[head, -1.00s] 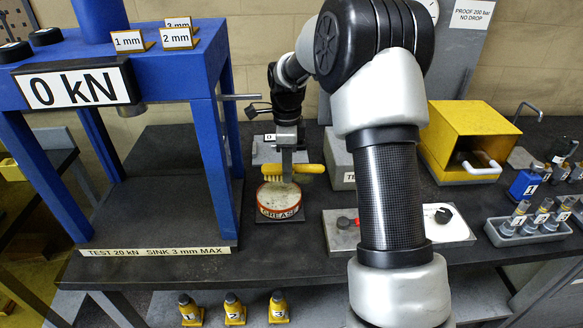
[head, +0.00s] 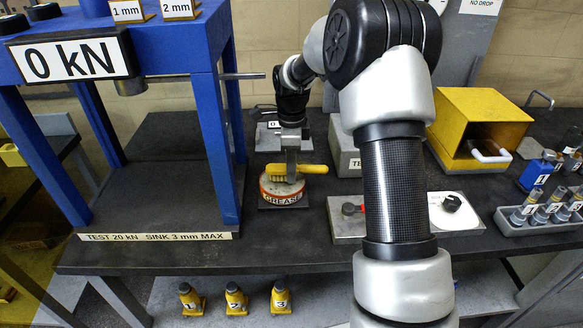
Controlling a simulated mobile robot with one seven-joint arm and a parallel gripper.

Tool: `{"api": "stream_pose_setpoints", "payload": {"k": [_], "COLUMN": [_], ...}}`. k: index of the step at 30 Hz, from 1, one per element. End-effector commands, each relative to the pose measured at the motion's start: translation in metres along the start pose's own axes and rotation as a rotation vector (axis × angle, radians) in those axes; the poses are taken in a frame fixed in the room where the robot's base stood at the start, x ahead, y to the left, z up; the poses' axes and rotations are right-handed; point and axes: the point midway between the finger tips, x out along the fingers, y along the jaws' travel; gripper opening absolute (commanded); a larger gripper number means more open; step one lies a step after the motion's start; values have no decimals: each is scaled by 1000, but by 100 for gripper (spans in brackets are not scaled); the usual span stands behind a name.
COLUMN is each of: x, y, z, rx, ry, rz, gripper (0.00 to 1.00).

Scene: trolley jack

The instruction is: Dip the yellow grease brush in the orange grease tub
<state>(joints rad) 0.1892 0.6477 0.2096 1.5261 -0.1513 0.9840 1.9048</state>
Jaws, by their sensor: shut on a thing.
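The yellow grease brush (head: 313,170) is held level over the orange grease tub (head: 283,197), with its handle pointing right and its bristles at the left. The tub stands upright on a dark pad on the bench and has a GREASE label on its front. My gripper (head: 292,174) points down and is shut on the brush near the middle. The brush hides much of the tub's top. The bristles are at the tub's opening, but I cannot tell how deep they reach into the grease.
A blue press frame (head: 222,150) stands close to the left, with a rod (head: 242,76) sticking out towards my arm. A yellow box (head: 482,110) and a bottle rack (head: 535,217) are farther right.

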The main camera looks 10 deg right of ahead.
Motion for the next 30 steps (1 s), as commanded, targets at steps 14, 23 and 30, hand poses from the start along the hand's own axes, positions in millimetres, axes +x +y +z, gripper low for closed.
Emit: {"api": "stream_pose_setpoints", "payload": {"k": [14,23,30], "x": [1,5,8], "y": [0,0,0], "z": [0,0,0], "rx": [0,0,0], "ry": [0,0,0], "rz": [-1,-1,-1], "gripper": [7,7,7]}}
